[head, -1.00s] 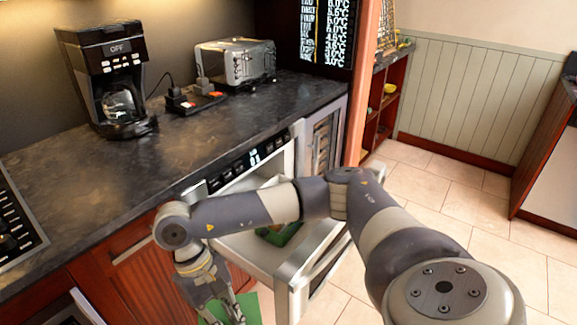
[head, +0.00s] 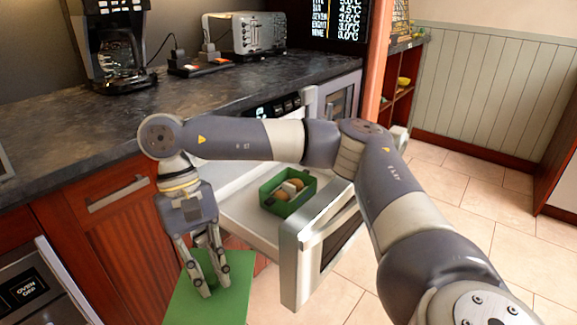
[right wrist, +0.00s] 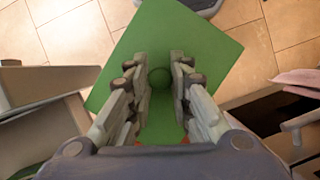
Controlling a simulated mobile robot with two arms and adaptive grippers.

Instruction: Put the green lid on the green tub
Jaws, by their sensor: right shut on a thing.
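The green lid (head: 212,300) is a flat green square with a round knob (right wrist: 159,77) at its middle. My right gripper (head: 208,285) is shut on the lid by its knob and holds it in the air in front of the cabinet, left of the open drawer. In the right wrist view the fingers (right wrist: 159,80) stand on both sides of the knob. The green tub (head: 287,190) is open and sits inside the pulled-out drawer, with brown, round-looking items and a pale item in it. My left gripper is not in view.
The dark counter (head: 75,130) holds a coffee maker (head: 108,45) and a toaster (head: 248,35). An oven (head: 40,285) is at lower left. Tiled floor is free at right.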

